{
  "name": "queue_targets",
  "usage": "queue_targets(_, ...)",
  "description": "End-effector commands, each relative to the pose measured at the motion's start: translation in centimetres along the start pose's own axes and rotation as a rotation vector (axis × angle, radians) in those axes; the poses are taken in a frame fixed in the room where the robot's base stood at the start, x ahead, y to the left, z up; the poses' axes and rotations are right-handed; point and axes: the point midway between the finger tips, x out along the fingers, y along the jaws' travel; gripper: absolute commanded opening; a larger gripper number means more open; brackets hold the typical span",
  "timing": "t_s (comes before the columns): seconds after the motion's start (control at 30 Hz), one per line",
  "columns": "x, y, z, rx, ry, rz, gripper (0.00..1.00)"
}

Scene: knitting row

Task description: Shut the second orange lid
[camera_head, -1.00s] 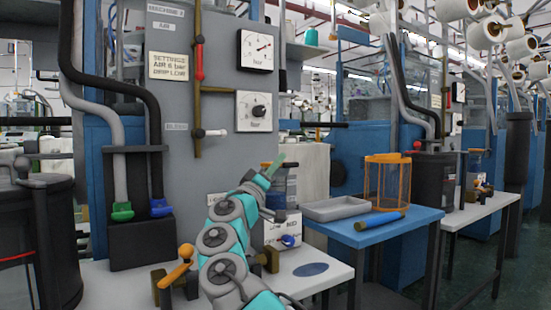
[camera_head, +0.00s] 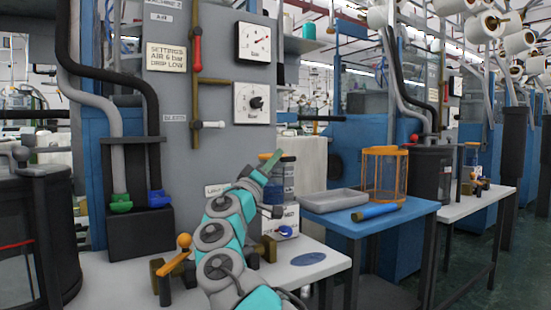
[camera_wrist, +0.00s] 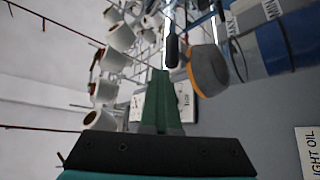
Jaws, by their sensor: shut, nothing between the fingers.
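My gripper (camera_head: 271,161) has green fingers, pressed together and empty. In the wrist view the shut fingers (camera_wrist: 159,85) stand in the middle. A grey round piece with an orange rim (camera_wrist: 208,72) is up and right of them, beside a blue container (camera_wrist: 285,45); it looks like a tilted lid, but I cannot be sure. No gap or contact with the fingers can be judged. I cannot tell a second orange lid apart in the head view.
An orange-handled valve (camera_head: 175,262) stands on the white table (camera_head: 325,262), left of my arm. A grey gauge panel (camera_head: 215,130) rises behind.

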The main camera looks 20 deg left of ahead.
Motion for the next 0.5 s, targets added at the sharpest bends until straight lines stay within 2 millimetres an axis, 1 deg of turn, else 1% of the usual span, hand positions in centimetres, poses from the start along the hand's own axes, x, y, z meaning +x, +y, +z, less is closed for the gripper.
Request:
queue_targets(0.03,-0.6,-0.5,0.5,-0.003,-0.007,-0.006,0.00)
queue_targets(0.17,-2.2,-0.4,0.5,-0.005,-0.005,-0.001,0.00)
queue_targets(0.37,-5.2,-0.2,0.2,-0.004,0.002,0.001,0.00)
queue_targets(0.5,-6.2,-0.2,0.1,-0.002,0.001,0.001,0.00)
